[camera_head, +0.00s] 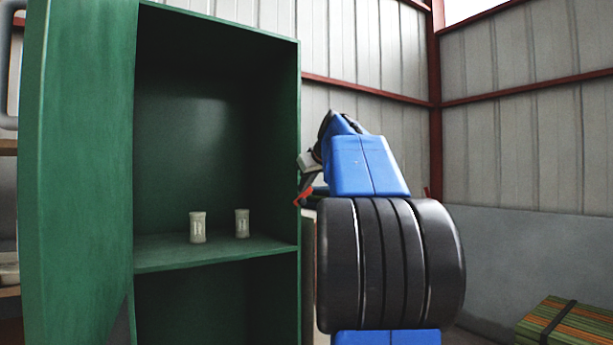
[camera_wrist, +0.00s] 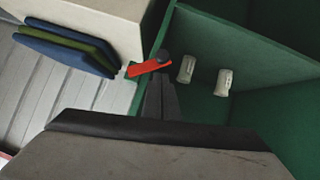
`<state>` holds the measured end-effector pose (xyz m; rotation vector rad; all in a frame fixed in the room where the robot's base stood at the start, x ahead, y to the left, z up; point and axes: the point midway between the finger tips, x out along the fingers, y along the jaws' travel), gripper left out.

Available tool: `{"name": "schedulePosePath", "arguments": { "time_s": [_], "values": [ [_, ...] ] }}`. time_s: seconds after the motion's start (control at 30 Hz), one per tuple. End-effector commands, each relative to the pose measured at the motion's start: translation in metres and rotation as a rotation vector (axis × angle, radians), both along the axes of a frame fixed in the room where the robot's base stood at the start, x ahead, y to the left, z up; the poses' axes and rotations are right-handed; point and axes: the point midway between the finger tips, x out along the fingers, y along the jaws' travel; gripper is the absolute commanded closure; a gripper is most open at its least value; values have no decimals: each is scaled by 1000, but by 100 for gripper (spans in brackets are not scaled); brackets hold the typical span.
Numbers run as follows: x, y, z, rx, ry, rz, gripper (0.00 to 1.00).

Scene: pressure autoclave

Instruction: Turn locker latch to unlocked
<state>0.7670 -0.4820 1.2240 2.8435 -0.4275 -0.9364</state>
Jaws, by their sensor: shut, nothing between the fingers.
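The green locker (camera_head: 290,80) stands open in the head view, with its door (camera_head: 80,170) swung out to the left. The red latch (camera_wrist: 148,67) is a short bar with a dark round pivot, on the locker's edge. A small red part of it shows in the head view (camera_head: 303,197), partly hidden by my gripper. My gripper (camera_wrist: 161,80) is shut and empty. Its dark fingertips are close to the latch, just below it in the wrist view; I cannot tell whether they touch it. In the head view my gripper (camera_head: 308,175) is at the locker's right edge.
Two pale cylinders (camera_head: 197,227) (camera_head: 242,223) stand on the locker's shelf (camera_head: 215,251). Blue and green flat items (camera_wrist: 65,48) lie beside a pale block (camera_wrist: 95,20) in the wrist view. A striped crate (camera_head: 570,322) is at the lower right.

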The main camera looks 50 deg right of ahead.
Motion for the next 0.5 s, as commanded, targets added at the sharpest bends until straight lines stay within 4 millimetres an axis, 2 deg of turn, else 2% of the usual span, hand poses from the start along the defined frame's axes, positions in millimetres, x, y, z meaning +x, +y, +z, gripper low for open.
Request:
{"name": "schedulePosePath", "arguments": {
  "time_s": [0.2, 0.5],
  "values": [
    [2, -4, -16, 1, 1, -1, 100],
    [2, -5, -18, 1, 0, -1, 100]
  ]
}}
